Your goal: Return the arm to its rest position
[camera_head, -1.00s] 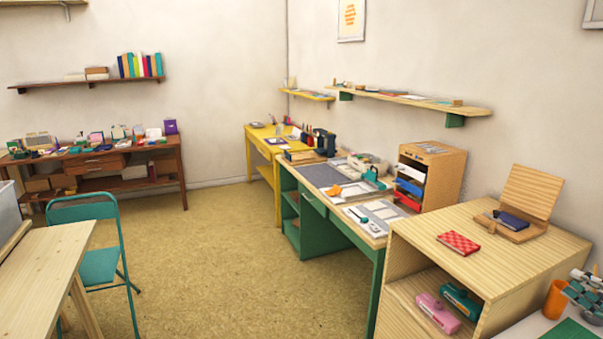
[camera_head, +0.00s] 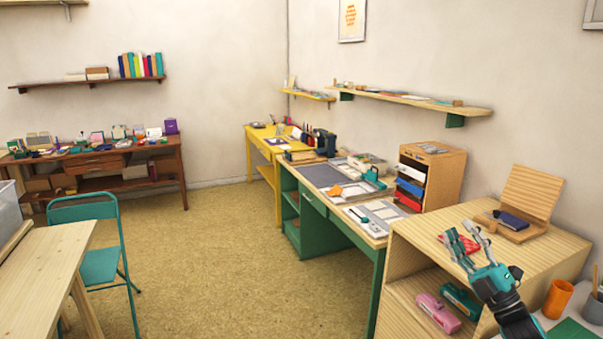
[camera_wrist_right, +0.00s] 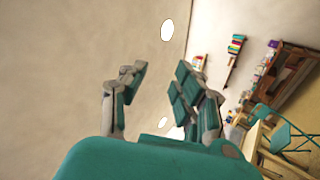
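My right gripper (camera_head: 464,240) shows at the lower right of the head view, raised in front of the light wooden cabinet. Its fingers point up and to the left and stand apart with nothing between them. In the right wrist view the two fingers of the gripper (camera_wrist_right: 160,85) are also spread, with only the wall behind the gap. The gripper partly hides a red patterned booklet (camera_head: 472,245) on the cabinet top. My left gripper is not in view.
The wooden cabinet (camera_head: 420,236) holds a pink and a teal item on its shelf. A wooden stand with a dark blue pad (camera_head: 511,221) is on top. An orange cup (camera_head: 557,299) stands right of my arm. A green desk (camera_head: 340,240) lies beyond. The floor (camera_head: 220,270) is open.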

